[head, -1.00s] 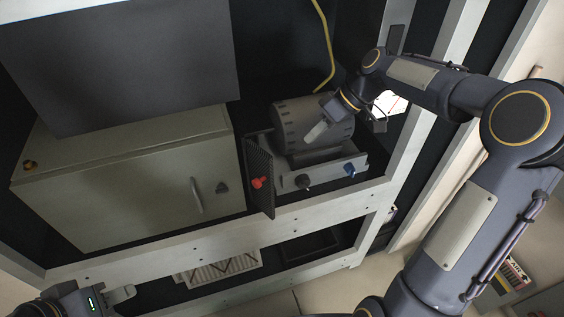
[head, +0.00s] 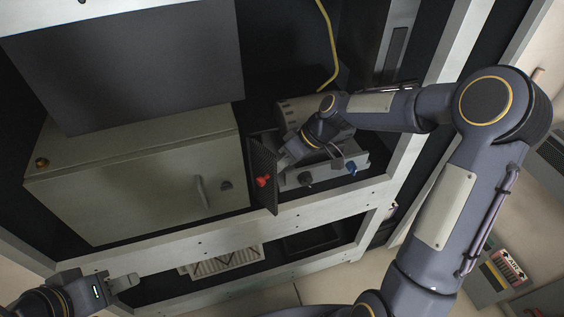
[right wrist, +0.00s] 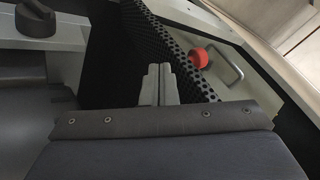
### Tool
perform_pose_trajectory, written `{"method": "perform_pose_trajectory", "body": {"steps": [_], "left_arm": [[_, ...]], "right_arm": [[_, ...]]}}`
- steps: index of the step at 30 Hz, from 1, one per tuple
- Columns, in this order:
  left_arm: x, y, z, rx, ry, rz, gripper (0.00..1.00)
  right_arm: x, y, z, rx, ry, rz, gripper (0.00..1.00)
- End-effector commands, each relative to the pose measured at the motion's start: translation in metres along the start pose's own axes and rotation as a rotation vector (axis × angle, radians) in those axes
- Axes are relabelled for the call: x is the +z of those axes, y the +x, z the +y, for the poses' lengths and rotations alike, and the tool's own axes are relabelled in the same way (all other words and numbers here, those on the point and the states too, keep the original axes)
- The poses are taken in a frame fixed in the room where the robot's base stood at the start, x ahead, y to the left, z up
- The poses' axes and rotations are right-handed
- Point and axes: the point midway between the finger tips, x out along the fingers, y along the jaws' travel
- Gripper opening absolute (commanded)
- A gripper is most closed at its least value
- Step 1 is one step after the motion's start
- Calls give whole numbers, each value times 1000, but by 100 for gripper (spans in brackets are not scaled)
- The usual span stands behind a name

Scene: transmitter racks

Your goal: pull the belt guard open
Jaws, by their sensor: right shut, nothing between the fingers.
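The belt guard (head: 262,160) is a dark perforated panel at the left end of the motor unit, standing out toward the front of the rack. A red knob (head: 263,181) is on its left face. My right gripper (head: 284,160) is just right of the guard, on the motor side. In the right wrist view its shut, empty fingers (right wrist: 160,80) are beside the perforated guard (right wrist: 177,45), with the red knob (right wrist: 198,58) beyond. I cannot tell whether they touch the guard. My left gripper (head: 125,282) is low at the left, away from the guard; its finger gap is unclear.
The motor (head: 288,113) is partly hidden behind my right arm. A grey-green cabinet (head: 130,185) stands left of the guard. A pale rack beam (head: 230,227) runs below.

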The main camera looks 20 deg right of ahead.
Motion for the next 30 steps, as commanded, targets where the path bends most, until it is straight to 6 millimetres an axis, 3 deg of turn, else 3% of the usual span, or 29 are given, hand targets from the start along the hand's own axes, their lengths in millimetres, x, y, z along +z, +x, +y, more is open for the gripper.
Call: {"method": "perform_pose_trajectory", "body": {"steps": [7,18,30], "left_arm": [[1,2,-1,0,0,0,36],[19,37,-17,0,0,0,36],[18,36,-16,0,0,0,36]], "right_arm": [[1,1,0,4,5,3,0],[8,14,-25,118,216,119,0],[6,12,-30,115,217,115,0]]}}
